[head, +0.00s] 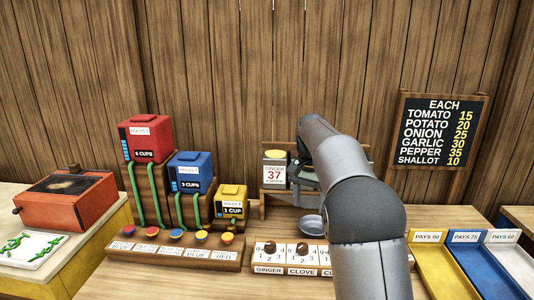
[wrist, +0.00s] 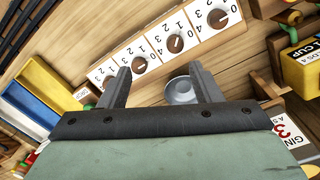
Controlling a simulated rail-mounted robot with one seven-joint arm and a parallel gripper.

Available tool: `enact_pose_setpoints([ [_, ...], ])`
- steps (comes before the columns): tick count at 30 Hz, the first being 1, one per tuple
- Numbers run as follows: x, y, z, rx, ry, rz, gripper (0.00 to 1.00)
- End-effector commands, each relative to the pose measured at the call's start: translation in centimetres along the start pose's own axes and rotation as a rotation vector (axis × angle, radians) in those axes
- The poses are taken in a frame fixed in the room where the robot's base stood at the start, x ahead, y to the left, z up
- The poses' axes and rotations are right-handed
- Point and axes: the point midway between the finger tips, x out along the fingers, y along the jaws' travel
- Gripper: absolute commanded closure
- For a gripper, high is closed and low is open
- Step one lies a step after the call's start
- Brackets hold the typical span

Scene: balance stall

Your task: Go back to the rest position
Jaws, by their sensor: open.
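My gripper (wrist: 157,88) shows in the wrist view with its two dark fingers spread apart and nothing between them. It is above the counter, near a small grey metal bowl (wrist: 181,90). The bowl appears beside one finger and partly behind it. In the head view my grey arm reaches away over the counter and hides the gripper's fingers. The bowl (head: 311,224) also shows there, just left of my arm.
A dial panel (head: 290,256) labelled ginger and clove stands at the front. Red, blue and yellow dispensers (head: 190,170) stand left, behind a button rail (head: 172,250). Yellow, blue and white pay trays (head: 473,265) are right. A ginger sign (head: 275,176) stands close left of my arm.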

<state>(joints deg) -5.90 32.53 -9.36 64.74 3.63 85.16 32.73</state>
Motion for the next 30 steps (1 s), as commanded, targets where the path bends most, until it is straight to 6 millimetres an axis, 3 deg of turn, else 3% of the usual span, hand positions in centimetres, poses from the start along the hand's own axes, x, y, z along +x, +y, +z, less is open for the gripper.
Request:
enact_pose_setpoints([
  [3,-0.7,4.0,4.7,-0.098,0.000,-0.034,0.42],
  [8,0.9,9.2,12.2,-0.259,0.014,-0.062,0.42],
  [15,6.6,16.6,24.1,-0.496,0.051,-0.067,0.42],
  [18,8.9,18.8,27.5,-0.565,0.065,-0.060,0.42],
  [23,11.0,20.6,30.1,-0.620,0.075,-0.052,0.42],
  [30,11.3,20.8,30.4,-0.628,0.074,-0.051,0.42],
])
